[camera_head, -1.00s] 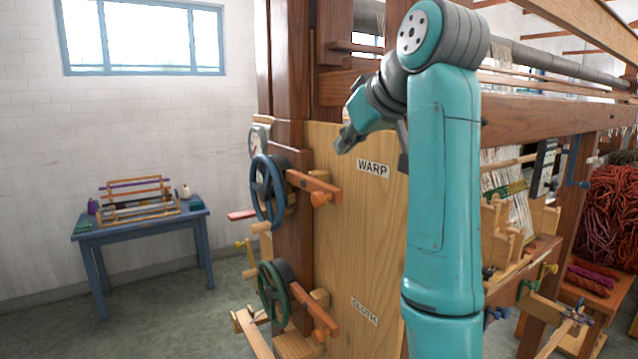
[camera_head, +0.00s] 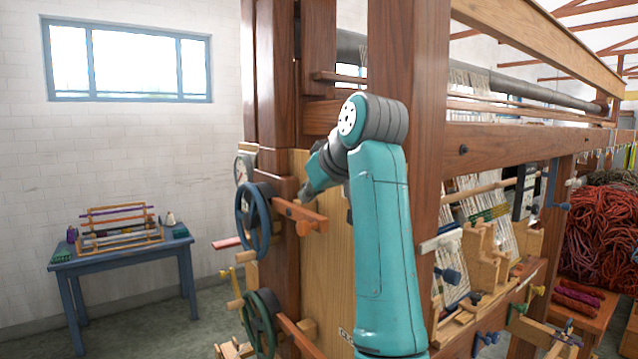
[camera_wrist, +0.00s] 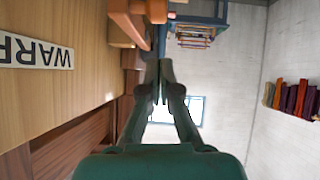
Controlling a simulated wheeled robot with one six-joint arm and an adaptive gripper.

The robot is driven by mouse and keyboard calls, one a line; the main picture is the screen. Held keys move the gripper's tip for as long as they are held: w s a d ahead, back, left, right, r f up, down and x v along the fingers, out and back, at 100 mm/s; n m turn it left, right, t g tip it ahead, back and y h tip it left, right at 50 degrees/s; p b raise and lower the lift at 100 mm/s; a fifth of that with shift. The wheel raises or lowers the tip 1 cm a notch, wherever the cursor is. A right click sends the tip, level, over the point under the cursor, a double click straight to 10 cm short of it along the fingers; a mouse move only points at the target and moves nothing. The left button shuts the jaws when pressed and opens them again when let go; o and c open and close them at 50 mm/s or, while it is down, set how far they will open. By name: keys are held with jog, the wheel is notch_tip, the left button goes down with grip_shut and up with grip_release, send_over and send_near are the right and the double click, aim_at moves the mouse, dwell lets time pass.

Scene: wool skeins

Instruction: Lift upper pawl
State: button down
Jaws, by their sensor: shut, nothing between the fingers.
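The upper pawl (camera_head: 298,213) is a reddish-brown wooden bar with a round wooden knob (camera_head: 304,228) beneath its right end. It reaches from the blue handwheel (camera_head: 253,219) across the wooden panel, under the WARP label in the wrist view (camera_wrist: 38,54). My gripper (camera_head: 307,194) is close to the bar's upper side in the head view; whether it touches cannot be told. In the wrist view the fingers (camera_wrist: 158,72) are together and empty, with the pawl (camera_wrist: 127,22) just beyond their tips, at upper left.
A lower green handwheel (camera_head: 260,322) with its own wooden pawl (camera_head: 297,334) sits below. The loom's thick post (camera_head: 408,100) stands close beside my arm. A blue table (camera_head: 125,257) with a small loom stands by the far wall, with open floor between.

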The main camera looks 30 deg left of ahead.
aim_at(306, 229)
jog(key=shift+w+a+f, duration=0.15)
jog(key=shift+f, duration=0.6)
jog(key=shift+w+a+f, duration=0.15)
jog(key=shift+a+f, duration=0.05)
jog(key=shift+f, duration=0.5)
jog(key=shift+w+a+f, duration=0.15)
jog(key=shift+f, duration=0.6)
jog(key=shift+f, duration=0.1)
jog(key=shift+s+d+f+t+y, duration=0.1)
jog(key=shift+d+f+t+y, duration=0.1)
jog(key=shift+f+y, duration=0.4)
jog(key=shift+d+f+t+y, duration=0.1)
jog(key=shift+f+t+y, duration=0.15)
jog(key=shift+f, duration=0.5)
jog(key=shift+a+f+t+y, duration=0.15)
jog(key=shift+f+t+y, duration=0.15)
jog(key=shift+f+y, duration=0.65)
jog(key=shift+a+f+t+y, duration=0.1)
jog(key=shift+f+t+y, duration=0.2)
jog(key=shift+f, duration=1.2)
